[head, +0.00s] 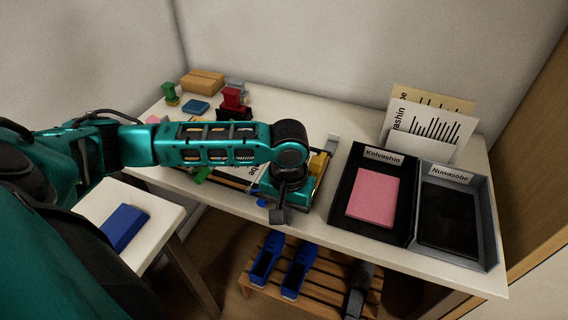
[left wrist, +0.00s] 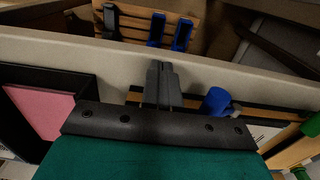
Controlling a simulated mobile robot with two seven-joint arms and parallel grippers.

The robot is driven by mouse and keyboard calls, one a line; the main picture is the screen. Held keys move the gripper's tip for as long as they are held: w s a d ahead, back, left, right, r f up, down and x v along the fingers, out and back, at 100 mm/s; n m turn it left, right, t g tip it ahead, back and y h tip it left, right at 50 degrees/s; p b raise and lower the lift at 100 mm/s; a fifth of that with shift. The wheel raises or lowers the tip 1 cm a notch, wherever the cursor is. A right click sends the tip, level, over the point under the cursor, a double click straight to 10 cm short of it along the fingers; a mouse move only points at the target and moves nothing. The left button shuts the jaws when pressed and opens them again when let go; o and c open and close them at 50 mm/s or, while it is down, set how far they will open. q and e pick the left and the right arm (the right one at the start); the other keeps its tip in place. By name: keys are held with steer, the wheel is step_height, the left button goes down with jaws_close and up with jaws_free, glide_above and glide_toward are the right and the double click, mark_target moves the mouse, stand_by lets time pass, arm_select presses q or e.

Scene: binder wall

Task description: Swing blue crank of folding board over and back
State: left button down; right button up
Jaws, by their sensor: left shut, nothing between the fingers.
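The folding board lies near the front edge of the table, largely hidden under my left arm in the head view. Its wooden edge strip (left wrist: 270,113) and part of a printed sheet show in the left wrist view. The blue crank (left wrist: 215,101) stands at the board's edge there, and a small blue bit of it (head: 262,202) shows in the head view. My left gripper (left wrist: 160,72) is shut and empty, beside the crank and apart from it, near the table's front edge. In the head view the left gripper (head: 279,214) points down. My right gripper is not in view.
A black tray with a pink pad (head: 374,194) and a grey tray (head: 487,220) stand to the right, with paper sheets (head: 430,124) behind. Stamps (head: 234,98) and a cardboard box (head: 203,82) are at the back left. A low rack (head: 320,278) with blue shoes stands below.

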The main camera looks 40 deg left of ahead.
mark_target(265, 202)
arm_select(q)
steer(key=shift+s+a+r+p, duration=0.15)
steer(key=shift+a+p, duration=0.3)
steer(key=shift+a, duration=0.25)
steer(key=shift+s+a+p, duration=0.15)
steer(key=shift+a+p, duration=0.25)
steer(key=shift+a, duration=0.25)
steer(key=shift+s+a, duration=0.15)
steer(key=shift+a, duration=0.35)
steer(key=shift+r+p, duration=0.1)
steer(key=shift+p, duration=0.25)
steer(key=shift+s+a+r+p, duration=0.1)
steer(key=shift+a+r+p, duration=0.35)
steer(key=shift+p, duration=0.6)
steer(key=shift+s, duration=0.1)
steer(key=shift+a+r+p, duration=0.3)
steer(key=shift+r+p, duration=0.2)
steer(key=shift+p, duration=0.3)
steer(key=shift+r+p, duration=0.25)
steer(key=shift+p, duration=0.05)
